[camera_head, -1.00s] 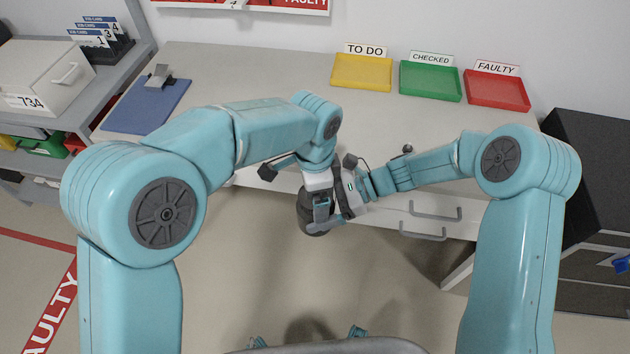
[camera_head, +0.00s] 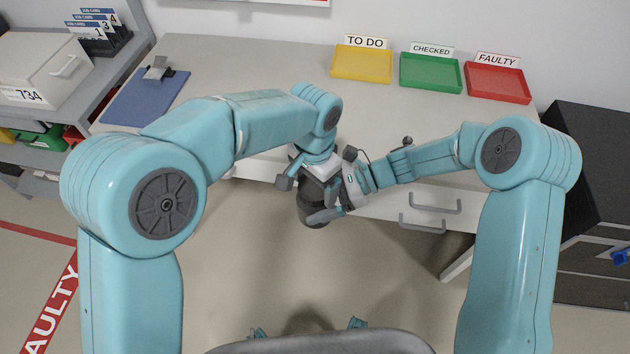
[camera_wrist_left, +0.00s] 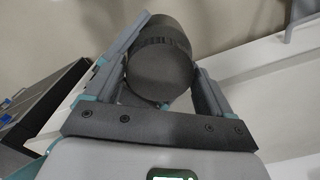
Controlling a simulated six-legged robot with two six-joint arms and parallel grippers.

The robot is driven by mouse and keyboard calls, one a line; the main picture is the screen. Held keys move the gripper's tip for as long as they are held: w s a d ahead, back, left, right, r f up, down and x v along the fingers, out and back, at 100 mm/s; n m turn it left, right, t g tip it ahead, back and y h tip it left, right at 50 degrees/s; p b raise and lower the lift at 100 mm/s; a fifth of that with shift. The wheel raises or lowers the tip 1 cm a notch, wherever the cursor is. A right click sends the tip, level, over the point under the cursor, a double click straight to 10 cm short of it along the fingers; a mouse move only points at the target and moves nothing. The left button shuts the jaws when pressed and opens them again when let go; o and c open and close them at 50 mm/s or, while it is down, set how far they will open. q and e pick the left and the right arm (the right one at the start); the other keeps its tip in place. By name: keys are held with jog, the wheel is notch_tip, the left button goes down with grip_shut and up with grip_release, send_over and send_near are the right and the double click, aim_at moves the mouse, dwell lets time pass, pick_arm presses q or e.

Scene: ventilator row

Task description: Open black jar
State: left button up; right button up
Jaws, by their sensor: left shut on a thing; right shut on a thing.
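The black jar (camera_head: 311,212) is a dark cylinder held between my two grippers, in front of the desk's front edge. In the left wrist view the jar (camera_wrist_left: 160,72) shows a smooth round end and a ribbed band, with a finger on each side. My left gripper (camera_head: 310,184) comes down from above and is shut on the jar. My right gripper (camera_head: 326,208) reaches in from the right and is shut on it too. The grippers hide much of the jar, and I cannot tell whether its lid is loose.
The desk (camera_head: 250,75) carries a blue clipboard (camera_head: 146,100), a yellow TO DO tray (camera_head: 362,66), a green CHECKED tray (camera_head: 431,74) and a red FAULTY tray (camera_head: 497,83). Drawer handles (camera_head: 436,206) stick out below. A black cabinet (camera_head: 590,170) stands right. The desk's middle is clear.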

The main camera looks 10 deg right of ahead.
pick_arm(q)
jog(key=o, duration=1)
jog(key=shift+r, duration=2.3)
jog(key=shift+m, duration=0.6)
jog(key=shift+s+a+r+m, duration=0.1)
jog(key=shift+a+r+m, duration=0.1)
jog(key=shift+m, duration=0.6)
jog(key=r+m, duration=0.1)
jog(key=m, duration=0.1)
jog(key=shift+r+m, duration=0.2)
jog(key=shift+m, duration=0.2)
jog(key=shift+d+r+m, duration=0.1)
jog(key=shift+r+m, duration=0.4)
notch_tip(320, 180, down, 8)
jog(key=shift+d+r, duration=0.1)
jog(key=shift+r, duration=0.15)
